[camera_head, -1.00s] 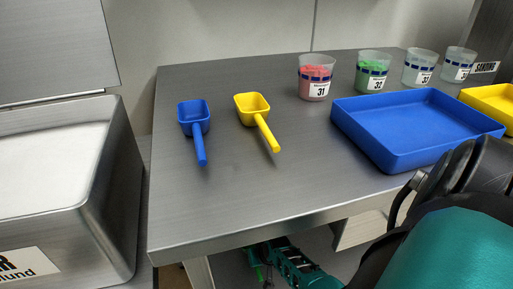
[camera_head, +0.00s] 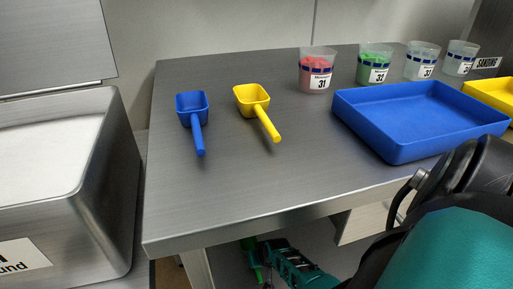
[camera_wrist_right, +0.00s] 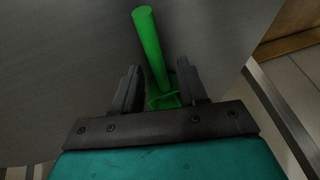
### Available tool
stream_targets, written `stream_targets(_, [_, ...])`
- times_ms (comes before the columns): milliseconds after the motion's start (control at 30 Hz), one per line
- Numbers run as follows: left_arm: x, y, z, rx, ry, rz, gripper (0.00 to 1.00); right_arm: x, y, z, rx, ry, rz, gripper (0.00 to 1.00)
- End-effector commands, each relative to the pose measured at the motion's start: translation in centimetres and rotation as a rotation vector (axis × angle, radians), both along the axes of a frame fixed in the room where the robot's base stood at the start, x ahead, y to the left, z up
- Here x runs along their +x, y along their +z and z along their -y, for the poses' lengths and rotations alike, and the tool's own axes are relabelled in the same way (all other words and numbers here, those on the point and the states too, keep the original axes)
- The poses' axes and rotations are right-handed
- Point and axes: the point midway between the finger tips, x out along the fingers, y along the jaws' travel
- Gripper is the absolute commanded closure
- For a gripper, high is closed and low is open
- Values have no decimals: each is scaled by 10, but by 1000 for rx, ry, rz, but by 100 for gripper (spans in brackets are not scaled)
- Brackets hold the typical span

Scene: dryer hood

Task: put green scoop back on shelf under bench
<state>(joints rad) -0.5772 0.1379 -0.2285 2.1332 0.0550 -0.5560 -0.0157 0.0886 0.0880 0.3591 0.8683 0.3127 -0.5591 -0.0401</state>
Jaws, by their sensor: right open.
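The green scoop (camera_wrist_right: 151,48) shows in the right wrist view against a grey surface, its handle pointing away from my gripper. Its bowl end (camera_wrist_right: 164,100) lies between the fingers, partly hidden by the gripper. My right gripper (camera_wrist_right: 160,88) is open, with a gap between each finger and the scoop. In the head view, part of the green scoop (camera_head: 250,245) shows below the bench's front edge beside my teal gripper. The bench (camera_head: 230,190) hides much of that low area. My left gripper is not in view.
On the bench are a blue scoop (camera_head: 193,106), a yellow scoop (camera_head: 257,110), a blue tray (camera_head: 410,125), a yellow tray (camera_head: 492,98) and several labelled cups, one with red contents (camera_head: 317,72). A steel bin (camera_head: 95,165) stands left. The bench's front left top is clear.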

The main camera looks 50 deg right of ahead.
Motion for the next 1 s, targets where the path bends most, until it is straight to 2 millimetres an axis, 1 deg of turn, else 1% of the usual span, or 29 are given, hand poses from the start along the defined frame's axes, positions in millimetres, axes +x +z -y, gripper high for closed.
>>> stream_targets(133, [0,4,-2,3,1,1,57,-2,5,0,0,0,-1,58])
stream_targets(267, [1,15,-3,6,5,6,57,-8,21,-1,0,0,-1,58])
stream_targets(500, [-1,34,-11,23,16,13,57,-28,64,-3,0,1,0,58])
stream_targets(700, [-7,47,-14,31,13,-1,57,-44,93,-4,0,1,0,58])
stream_targets(833, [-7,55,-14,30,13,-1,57,-50,104,-5,1,1,0,58])
stream_targets(1000, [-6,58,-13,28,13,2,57,-52,109,-6,1,0,1,58])
